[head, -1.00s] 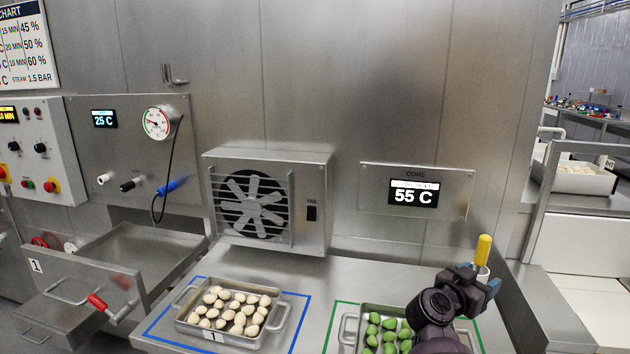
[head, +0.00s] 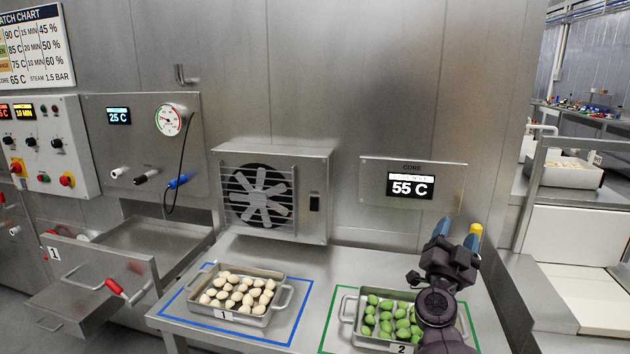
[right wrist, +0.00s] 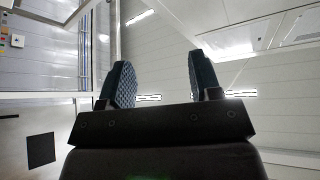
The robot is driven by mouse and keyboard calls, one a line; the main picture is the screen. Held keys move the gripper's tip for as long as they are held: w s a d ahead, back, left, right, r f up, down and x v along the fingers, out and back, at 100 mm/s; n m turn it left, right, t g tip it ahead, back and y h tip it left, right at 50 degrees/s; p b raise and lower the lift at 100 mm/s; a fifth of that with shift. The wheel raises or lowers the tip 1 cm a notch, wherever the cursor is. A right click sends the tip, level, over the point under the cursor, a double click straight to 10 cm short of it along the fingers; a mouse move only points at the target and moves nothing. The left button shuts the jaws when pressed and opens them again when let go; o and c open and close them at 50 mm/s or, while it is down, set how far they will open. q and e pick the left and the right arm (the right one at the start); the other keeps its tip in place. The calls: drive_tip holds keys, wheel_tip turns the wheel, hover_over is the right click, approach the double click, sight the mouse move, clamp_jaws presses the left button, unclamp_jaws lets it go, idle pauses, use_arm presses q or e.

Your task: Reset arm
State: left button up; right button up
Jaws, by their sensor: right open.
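My right gripper (head: 457,232) points upward near the front right of the steel counter, above and beside the tray marked 2. Its two dark blue fingers stand apart. In the right wrist view the gripper (right wrist: 158,82) is open, with nothing between its fingers and the ceiling behind. A yellow-topped item (head: 475,229) shows right by the right finger in the head view; its lower part is hidden, and I cannot tell whether they touch. My left gripper is not in view.
Tray 1 (head: 253,319) with pale filled pasta sits in a blue outline. Tray 2 (head: 349,311) with green pasta sits in a green outline, partly behind my right arm. A fan unit (head: 318,232) and a 55 C display (head: 411,187) are behind.

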drive_tip(key=s+a+f+n+g+y, duration=0.1)
drive_tip(key=s+a+f+n+y, duration=0.2)
drive_tip(key=s+f+n+y, duration=0.35)
drive_tip(key=s+a+f+n+y, duration=0.25)
drive_tip(key=f+n+y, duration=0.25)
drive_tip(key=f+y, duration=0.35)
drive_tip(key=s+d+f+n+g+h, duration=0.1)
drive_tip(key=s+f+g, duration=0.3)
drive_tip(key=s+f, duration=0.7)
drive_tip(key=s+d+f+n+g+h, duration=0.1)
drive_tip(key=s+d+f+g, duration=0.2)
drive_tip(key=s+f, duration=0.8)
drive_tip(key=s+g, duration=0.1)
drive_tip(key=s, duration=0.4)
drive_tip(key=shift+s+d+h, duration=0.15)
drive_tip(key=shift+d+h, duration=0.15)
drive_tip(key=shift+d, duration=0.1)
